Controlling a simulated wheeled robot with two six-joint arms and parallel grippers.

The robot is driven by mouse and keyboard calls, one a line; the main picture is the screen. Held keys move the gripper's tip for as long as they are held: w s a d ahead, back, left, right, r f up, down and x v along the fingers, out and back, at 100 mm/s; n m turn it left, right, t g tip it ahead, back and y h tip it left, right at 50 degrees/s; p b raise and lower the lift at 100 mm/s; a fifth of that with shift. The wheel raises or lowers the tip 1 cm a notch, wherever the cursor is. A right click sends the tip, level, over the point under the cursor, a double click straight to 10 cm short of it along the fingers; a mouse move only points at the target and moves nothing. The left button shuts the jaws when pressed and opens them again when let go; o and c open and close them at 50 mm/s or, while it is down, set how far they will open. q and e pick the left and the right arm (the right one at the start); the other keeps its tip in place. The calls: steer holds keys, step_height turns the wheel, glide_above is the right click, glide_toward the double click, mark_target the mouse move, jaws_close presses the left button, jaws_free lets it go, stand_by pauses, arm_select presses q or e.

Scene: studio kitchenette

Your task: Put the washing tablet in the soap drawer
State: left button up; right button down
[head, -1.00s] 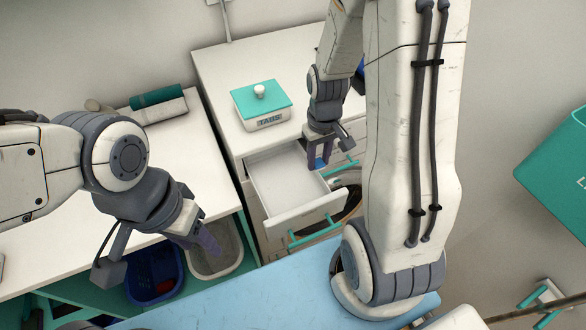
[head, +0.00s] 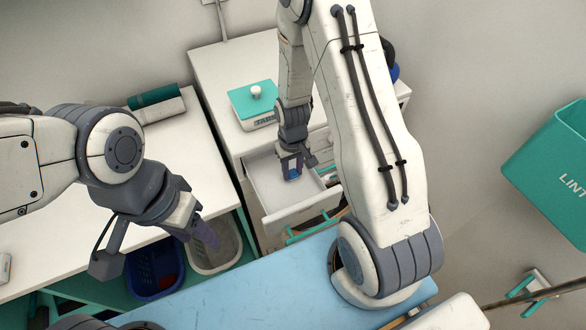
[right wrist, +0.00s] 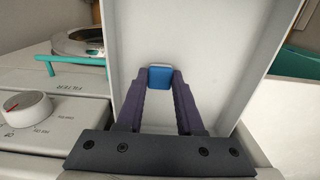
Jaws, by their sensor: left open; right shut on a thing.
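The washing tablet (right wrist: 160,77) is a small blue and white block, held between the fingertips of my right gripper (right wrist: 161,84). In the head view the tablet (head: 292,173) and my right gripper (head: 291,172) are over the open soap drawer (head: 292,216), a white tray pulled out of the white cabinet. In the right wrist view the drawer's walls (right wrist: 262,60) surround the tablet on the sides. I cannot tell whether the tablet touches the drawer floor. My left gripper (head: 204,236) is open and empty, above the bins at left.
A white tablet box with a teal lid (head: 253,100) stands on the cabinet top. A white bin (head: 222,262) and a dark blue bin (head: 155,287) sit below the left counter. A round dial (right wrist: 27,108) is beside the drawer. A teal lint bin (head: 555,165) is at right.

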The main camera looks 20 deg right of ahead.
steer(key=shift+f, duration=0.1)
steer(key=shift+f, duration=0.15)
steer(key=c, duration=0.5)
jaws_free()
steer(key=shift+c, duration=0.2)
steer(key=shift+r, duration=0.2)
